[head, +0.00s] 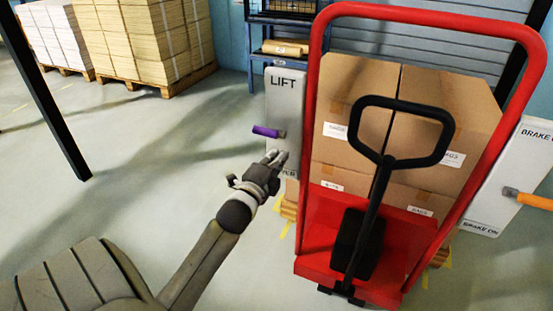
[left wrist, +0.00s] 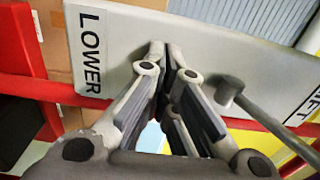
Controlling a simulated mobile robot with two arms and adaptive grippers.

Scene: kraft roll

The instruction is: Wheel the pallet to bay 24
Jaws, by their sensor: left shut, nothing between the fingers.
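The red pallet truck (head: 314,95) stands at right with a black loop handle (head: 440,115) and cardboard boxes (head: 360,80) stacked on its load. A grey plate (head: 285,105) on its left reads LIFT at the top; its lower word is mostly hidden by my gripper. A purple-gripped lever (head: 266,131) sticks out leftward from it. My left gripper (head: 276,157) is shut and empty, just below that lever. In the left wrist view, the plate (left wrist: 125,45) reads LOWER, and the lever's grey shaft (left wrist: 262,107) is right of the fingers. My right gripper is out of view.
A white brake plate (head: 518,165) with an orange-gripped lever (head: 530,200) is at right, BRAKE ON at its bottom. A loaded pallet (head: 150,85) stands at back left. A blue rack (head: 257,60) is behind. A dark post (head: 50,100) stands at left; floor between is clear.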

